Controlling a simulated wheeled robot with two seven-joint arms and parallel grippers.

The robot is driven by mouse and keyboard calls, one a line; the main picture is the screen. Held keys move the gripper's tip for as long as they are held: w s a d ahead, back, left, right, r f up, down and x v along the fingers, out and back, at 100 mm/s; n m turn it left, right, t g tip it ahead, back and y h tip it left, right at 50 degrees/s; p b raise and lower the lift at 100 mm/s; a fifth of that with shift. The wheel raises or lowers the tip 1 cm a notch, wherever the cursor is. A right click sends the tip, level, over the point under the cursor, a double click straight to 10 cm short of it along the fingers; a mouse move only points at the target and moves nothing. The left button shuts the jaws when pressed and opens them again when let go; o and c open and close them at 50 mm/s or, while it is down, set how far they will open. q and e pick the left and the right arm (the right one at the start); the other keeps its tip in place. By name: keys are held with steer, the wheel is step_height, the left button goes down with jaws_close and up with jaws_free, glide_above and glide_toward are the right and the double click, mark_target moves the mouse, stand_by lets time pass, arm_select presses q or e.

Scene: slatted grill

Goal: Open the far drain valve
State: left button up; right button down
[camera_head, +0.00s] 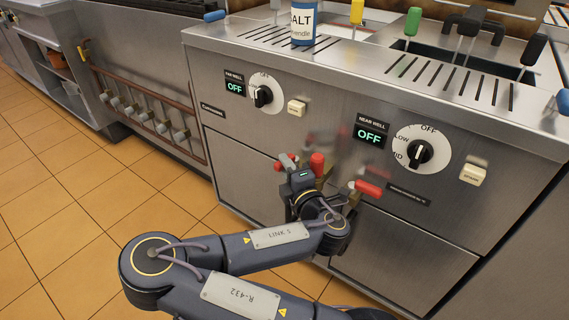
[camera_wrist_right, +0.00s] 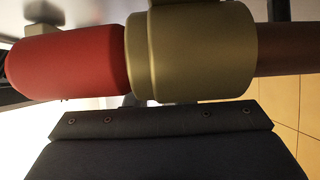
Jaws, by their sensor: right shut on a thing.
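The grill front has red-handled drain valves low on its panel. The far drain valve's red grip (camera_head: 317,163) stands by my right gripper (camera_head: 303,183), below the far well controls. Another red piece (camera_head: 287,161) shows just left of it; I cannot tell how the two connect. The near drain valve's red handle (camera_head: 368,189) lies to the right, apart from the gripper. In the right wrist view a red grip (camera_wrist_right: 68,62) with a brass collar (camera_wrist_right: 190,52) fills the top. My right gripper is shut on the far valve handle; its fingers are mostly hidden. My left gripper is out of view.
The far well knob (camera_head: 263,96) and near well knob (camera_head: 420,152) sit above, with both displays reading OFF. A salt container (camera_head: 303,24) stands on the slatted top. A pipe rack (camera_head: 150,118) is at left. The tiled floor (camera_head: 70,210) is open.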

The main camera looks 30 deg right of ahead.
steer(key=shift+r, duration=0.1)
stand_by(0.3)
steer(key=c, duration=1.2)
jaws_free()
steer(key=shift+w, duration=0.1)
steer(key=shift+c, duration=0.2)
steer(key=s+a+p, duration=0.1)
steer(key=s+p, duration=0.6)
steer(key=shift+s, duration=0.4)
